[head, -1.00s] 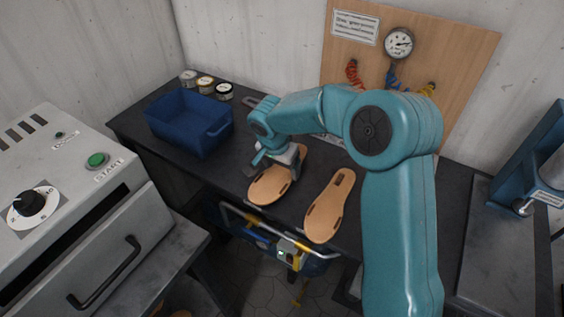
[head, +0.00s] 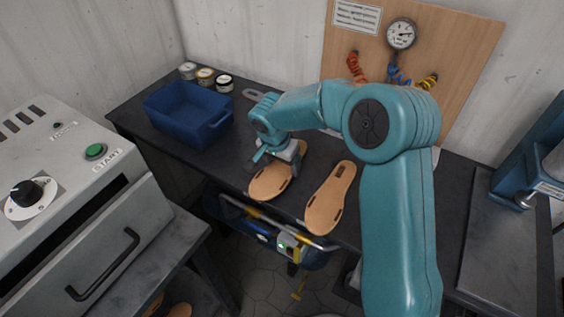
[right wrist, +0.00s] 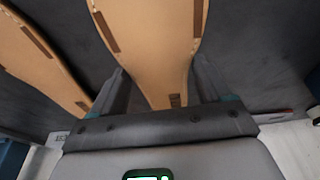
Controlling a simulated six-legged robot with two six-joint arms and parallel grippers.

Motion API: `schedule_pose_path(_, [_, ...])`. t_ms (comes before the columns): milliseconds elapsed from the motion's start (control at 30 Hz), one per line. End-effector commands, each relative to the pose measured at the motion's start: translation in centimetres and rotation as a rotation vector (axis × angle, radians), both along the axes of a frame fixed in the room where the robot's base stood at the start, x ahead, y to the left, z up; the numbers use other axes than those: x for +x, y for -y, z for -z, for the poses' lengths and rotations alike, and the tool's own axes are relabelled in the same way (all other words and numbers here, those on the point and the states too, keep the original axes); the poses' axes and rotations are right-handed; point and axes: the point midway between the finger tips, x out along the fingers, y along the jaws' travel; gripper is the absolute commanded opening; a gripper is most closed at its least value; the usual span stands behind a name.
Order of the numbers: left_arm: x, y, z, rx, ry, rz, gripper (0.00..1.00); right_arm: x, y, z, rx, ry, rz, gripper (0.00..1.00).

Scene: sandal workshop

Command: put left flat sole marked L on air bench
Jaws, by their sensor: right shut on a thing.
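Two flat tan soles lie side by side on the dark bench (head: 165,157) under the gauge board. My right gripper (head: 286,172) is shut on the left-hand sole (head: 268,185), across its narrower part, and the sole looks flat on or very close to the bench top. In the right wrist view, this sole (right wrist: 155,30) runs between the two fingers (right wrist: 160,88). The other sole (head: 330,205) lies just to the right, apart from the gripper; it also shows in the right wrist view (right wrist: 38,55). I cannot read an L on either. My left gripper is not in view.
A blue bin (head: 188,118) and several small tins (head: 206,77) stand at the bench's left end. A grey machine (head: 70,215) with a green button is at the left. A blue press (head: 525,165) stands at the right.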

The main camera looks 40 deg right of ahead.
Motion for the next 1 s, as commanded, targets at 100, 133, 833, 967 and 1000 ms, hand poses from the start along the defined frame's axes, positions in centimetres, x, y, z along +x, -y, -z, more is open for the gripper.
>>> schedule_pose_path(100, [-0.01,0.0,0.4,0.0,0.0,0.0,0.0,0.06,0.03,0.07,0.0,0.002,0.0,0.47])
schedule_pose_path(133, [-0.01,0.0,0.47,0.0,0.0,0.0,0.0,0.06,0.04,0.07,0.0,0.002,0.0,0.47])
schedule_pose_path(833, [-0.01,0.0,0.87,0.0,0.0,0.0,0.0,0.05,0.07,0.2,-0.001,0.001,0.0,0.47])
schedule_pose_path(967, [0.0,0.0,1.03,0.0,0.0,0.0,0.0,0.05,0.06,0.31,-0.001,0.001,0.0,0.47])
schedule_pose_path(1000, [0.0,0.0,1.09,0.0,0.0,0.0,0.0,0.05,0.06,0.35,-0.001,0.001,0.0,0.47])
